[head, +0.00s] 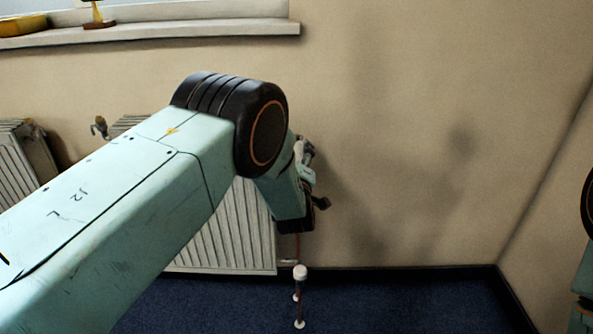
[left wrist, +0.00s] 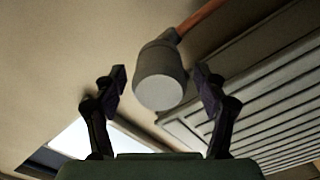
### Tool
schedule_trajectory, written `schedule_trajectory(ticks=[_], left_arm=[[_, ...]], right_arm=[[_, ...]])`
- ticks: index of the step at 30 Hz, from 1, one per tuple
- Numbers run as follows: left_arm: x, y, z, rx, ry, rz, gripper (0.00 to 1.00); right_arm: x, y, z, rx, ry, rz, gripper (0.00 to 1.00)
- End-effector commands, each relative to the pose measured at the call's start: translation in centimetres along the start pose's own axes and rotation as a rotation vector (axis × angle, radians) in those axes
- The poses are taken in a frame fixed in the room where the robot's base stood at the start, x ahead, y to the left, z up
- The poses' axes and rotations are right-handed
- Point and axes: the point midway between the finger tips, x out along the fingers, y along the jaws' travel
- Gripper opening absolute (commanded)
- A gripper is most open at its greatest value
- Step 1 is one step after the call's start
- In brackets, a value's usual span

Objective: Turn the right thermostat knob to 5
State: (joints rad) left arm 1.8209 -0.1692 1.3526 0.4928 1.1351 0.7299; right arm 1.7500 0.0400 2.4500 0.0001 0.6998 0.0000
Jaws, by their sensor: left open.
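In the left wrist view a pale grey, round-ended thermostat knob (left wrist: 160,80) sits between the two dark fingers of my left gripper (left wrist: 160,76). The fingers are spread, with a visible gap on each side of the knob. No number can be read on it. In the head view my left gripper (head: 312,178) is at the upper right end of the right radiator (head: 250,225); my arm and gripper hide most of the knob there. My right gripper is out of view.
A copper pipe (left wrist: 200,18) runs from the knob. A white-capped fitting (head: 300,272) stands low beside the radiator. A windowsill (head: 150,38) is above. The wall at right is clear.

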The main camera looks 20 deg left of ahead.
Motion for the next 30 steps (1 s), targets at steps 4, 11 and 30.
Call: schedule_trajectory(ticks=[4,11,30], left_arm=[[-2.1,0.1,0.0,0.003,-0.002,0.001,0.72],[-6.0,0.1,0.0,0.004,-0.002,0.002,0.72],[-11.1,0.1,-0.1,0.0,0.001,0.002,0.72]], right_arm=[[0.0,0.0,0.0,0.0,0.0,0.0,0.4],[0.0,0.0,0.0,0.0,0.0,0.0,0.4],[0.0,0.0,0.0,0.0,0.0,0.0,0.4]])
